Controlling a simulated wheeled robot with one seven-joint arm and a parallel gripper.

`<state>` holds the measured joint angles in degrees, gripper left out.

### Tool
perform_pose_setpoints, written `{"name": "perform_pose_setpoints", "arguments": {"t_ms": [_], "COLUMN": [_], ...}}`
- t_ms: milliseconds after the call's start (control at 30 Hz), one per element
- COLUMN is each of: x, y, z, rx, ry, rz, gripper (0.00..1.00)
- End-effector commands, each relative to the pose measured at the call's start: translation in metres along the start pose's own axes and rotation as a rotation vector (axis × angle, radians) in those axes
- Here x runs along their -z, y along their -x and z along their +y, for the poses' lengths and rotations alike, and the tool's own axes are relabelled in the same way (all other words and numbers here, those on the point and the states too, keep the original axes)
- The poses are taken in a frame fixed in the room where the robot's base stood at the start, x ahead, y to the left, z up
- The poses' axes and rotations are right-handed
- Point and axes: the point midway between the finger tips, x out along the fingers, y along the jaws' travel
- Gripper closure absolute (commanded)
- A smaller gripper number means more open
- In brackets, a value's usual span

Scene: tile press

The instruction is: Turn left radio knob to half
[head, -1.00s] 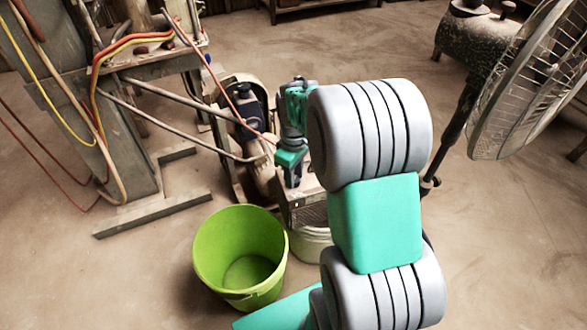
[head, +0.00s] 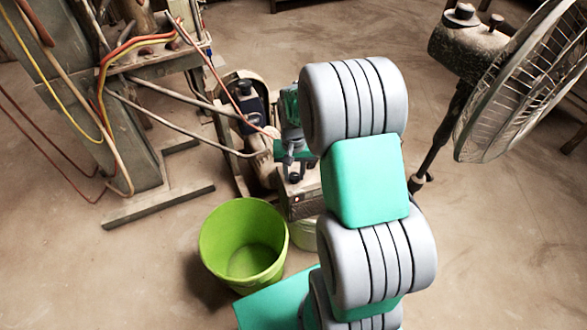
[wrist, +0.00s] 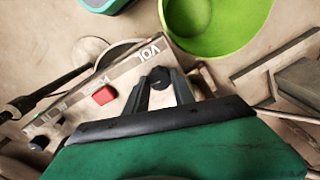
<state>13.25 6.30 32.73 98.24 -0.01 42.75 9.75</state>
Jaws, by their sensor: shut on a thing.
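The radio (wrist: 125,82) shows in the wrist view as a dusty, pale front with lettering, "VOL" readable at one end. A dark round knob (wrist: 159,76) sits beside that lettering. My gripper (wrist: 160,80) is at this knob, its two grey fingers on either side of it and shut on it. A red square button (wrist: 103,95) and a second dark knob (wrist: 40,142) lie further along the front. In the head view the radio (head: 304,198) is partly hidden by my arm, and my gripper (head: 289,172) is over its top, with the held knob not clear.
A green bucket (head: 243,245) stands close by the radio, and a white tub (head: 303,234) is under it. A machine with hoses (head: 120,110) is at left. A standing fan (head: 525,85) is at right. Open floor lies in front of the fan.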

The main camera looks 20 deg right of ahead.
Motion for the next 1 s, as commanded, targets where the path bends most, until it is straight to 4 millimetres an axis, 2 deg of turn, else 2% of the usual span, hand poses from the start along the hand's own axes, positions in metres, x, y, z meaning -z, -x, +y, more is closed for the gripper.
{"name": "perform_pose_setpoints", "arguments": {"t_ms": [600, 1000], "x": [0.0005, 0.0008], "y": [0.0016, 0.0008], "z": [0.0001, 0.0002], "rx": [0.001, 0.001], "ry": [-0.53, -0.678], "rz": [0.001, 0.002], "gripper": [1.0, 1.0]}}
